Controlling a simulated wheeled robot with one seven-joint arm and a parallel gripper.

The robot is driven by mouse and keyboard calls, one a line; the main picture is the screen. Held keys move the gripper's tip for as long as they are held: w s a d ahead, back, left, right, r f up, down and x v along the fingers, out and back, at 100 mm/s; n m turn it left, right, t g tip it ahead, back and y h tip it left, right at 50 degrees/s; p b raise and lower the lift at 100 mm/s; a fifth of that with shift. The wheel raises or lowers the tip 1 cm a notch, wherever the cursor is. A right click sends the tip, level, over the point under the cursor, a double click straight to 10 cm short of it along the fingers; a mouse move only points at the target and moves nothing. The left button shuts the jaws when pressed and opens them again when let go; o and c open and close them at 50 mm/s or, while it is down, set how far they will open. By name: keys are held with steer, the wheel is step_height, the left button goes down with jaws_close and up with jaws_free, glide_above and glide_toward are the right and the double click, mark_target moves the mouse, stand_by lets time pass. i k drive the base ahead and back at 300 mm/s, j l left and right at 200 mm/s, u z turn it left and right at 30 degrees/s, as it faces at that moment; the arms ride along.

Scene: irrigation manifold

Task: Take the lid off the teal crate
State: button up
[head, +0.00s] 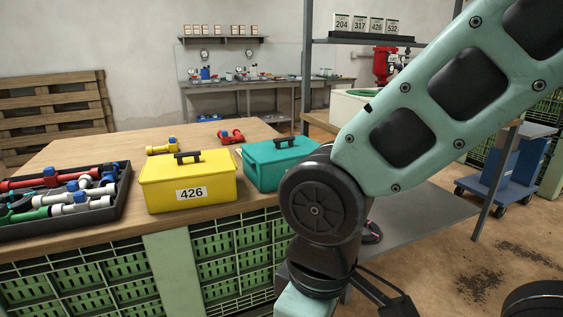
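The teal crate (262,174) stands on the wooden bench top, right of the yellow crate. Its lid (270,151) is on, with a dark handle (284,142) on top. My arm hides the crate's right end. My gripper is not clearly in view; my arm's elbow and links fill the right side of the head view.
A yellow crate (188,188) labelled 426 with its own lidded handle stands left of the teal one. A black tray (120,204) of pipe fittings lies at the left. Yellow (162,147) and red (230,137) valves lie behind the crates. A blue cart (505,170) stands at the right.

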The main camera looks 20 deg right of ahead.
mark_target(264, 152)
steer(key=i+l+z, duration=0.15)
steer(key=i, duration=0.25)
steer(key=i+l+z, duration=0.15)
steer(key=i, duration=0.3)
